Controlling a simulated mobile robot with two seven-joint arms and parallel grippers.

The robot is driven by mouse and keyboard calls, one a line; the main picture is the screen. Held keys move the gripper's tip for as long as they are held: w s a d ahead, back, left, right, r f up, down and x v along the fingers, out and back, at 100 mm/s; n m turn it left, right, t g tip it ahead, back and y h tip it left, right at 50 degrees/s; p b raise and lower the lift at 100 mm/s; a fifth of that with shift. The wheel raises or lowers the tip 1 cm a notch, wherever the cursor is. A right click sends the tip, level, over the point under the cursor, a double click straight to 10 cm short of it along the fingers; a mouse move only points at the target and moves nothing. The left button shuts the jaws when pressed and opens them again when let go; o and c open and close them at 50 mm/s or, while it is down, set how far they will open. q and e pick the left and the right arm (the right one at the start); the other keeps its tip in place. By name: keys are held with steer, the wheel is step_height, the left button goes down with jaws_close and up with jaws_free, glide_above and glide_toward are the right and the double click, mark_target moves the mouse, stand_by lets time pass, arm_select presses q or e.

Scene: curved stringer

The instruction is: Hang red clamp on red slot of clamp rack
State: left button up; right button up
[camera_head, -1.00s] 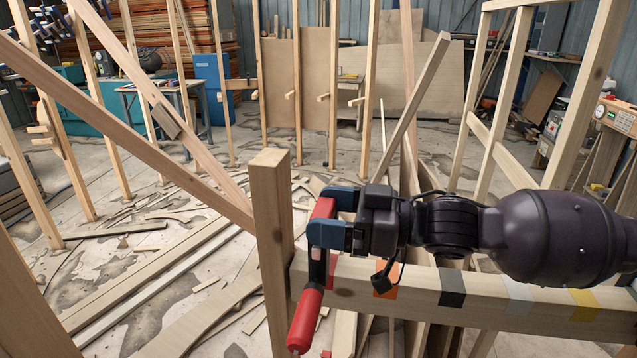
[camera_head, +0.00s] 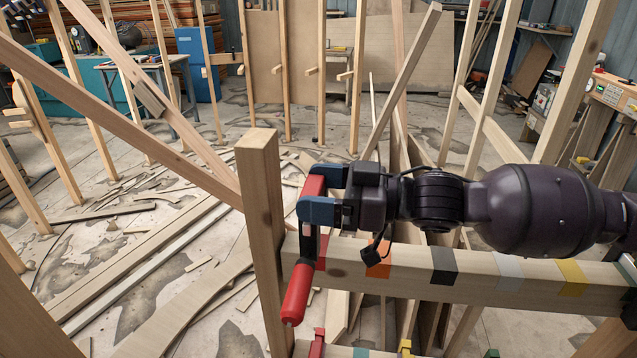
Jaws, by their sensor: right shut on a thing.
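My right gripper (camera_head: 322,194) comes in from the right and its blue fingers are shut on the red clamp (camera_head: 299,287). The clamp is upright, with its red handle hanging down and a red upper part between the fingers. It is at the left end of the clamp rack's wooden rail (camera_head: 410,265), close to the post. A red band (camera_head: 322,250) on the rail is the red slot's mark, just right of the clamp and partly hidden by it. I cannot tell whether the clamp touches the rail. My left gripper is not in view.
A wooden post (camera_head: 262,200) stands just left of the clamp. Orange (camera_head: 380,262), black (camera_head: 444,267), grey and yellow (camera_head: 572,278) bands follow along the rail. Tops of other clamps (camera_head: 317,343) show below. Scrap wood covers the floor.

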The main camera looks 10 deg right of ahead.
steer(key=shift+f, duration=0.65)
steer(key=shift+f, duration=0.2)
stand_by(0.5)
steer(key=shift+f, duration=0.1)
steer(key=shift+f, duration=1.15)
steer(key=shift+f, duration=0.3)
steer(key=shift+f, duration=0.25)
